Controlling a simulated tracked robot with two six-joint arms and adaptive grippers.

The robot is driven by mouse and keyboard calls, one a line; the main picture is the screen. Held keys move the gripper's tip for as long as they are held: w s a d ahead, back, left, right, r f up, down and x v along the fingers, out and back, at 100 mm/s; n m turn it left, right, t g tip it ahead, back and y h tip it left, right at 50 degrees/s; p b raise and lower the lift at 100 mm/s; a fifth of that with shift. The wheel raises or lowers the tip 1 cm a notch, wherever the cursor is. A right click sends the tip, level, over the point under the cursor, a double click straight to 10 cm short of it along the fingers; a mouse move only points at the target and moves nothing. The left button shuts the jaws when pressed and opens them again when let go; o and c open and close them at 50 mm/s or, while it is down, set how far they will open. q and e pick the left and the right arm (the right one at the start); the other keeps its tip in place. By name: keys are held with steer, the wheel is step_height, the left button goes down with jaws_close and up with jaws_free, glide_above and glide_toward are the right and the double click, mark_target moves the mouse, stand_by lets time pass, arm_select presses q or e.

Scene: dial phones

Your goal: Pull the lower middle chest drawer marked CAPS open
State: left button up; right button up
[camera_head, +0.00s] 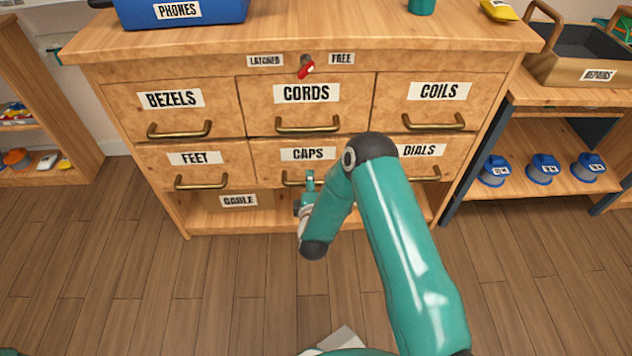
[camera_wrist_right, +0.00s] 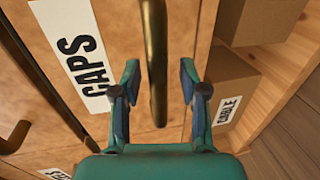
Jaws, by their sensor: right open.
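The CAPS drawer (camera_head: 265,155) is the lower middle one of the wooden chest and looks flush with its neighbours. In the head view my right arm covers part of its front and most of its brass handle (camera_head: 290,178). My right gripper (camera_head: 310,182) is at that handle. In the right wrist view the gripper (camera_wrist_right: 158,80) is open, with one finger on each side of the CAPS handle (camera_wrist_right: 156,60). Gaps show between the fingers and the bar. The CAPS label (camera_wrist_right: 80,55) is left of the handle there. My left gripper is not in view.
The CORDS drawer (camera_head: 340,112) is above, FEET (camera_head: 225,160) to the left and DIALS (camera_head: 432,164) to the right. A red latch knob (camera_head: 306,70) sits between LATCHED and FREE labels, its tip pointing down. A CABLE box (camera_head: 262,199) stands on the shelf below.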

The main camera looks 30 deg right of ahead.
jaws_close()
stand_by(0.3)
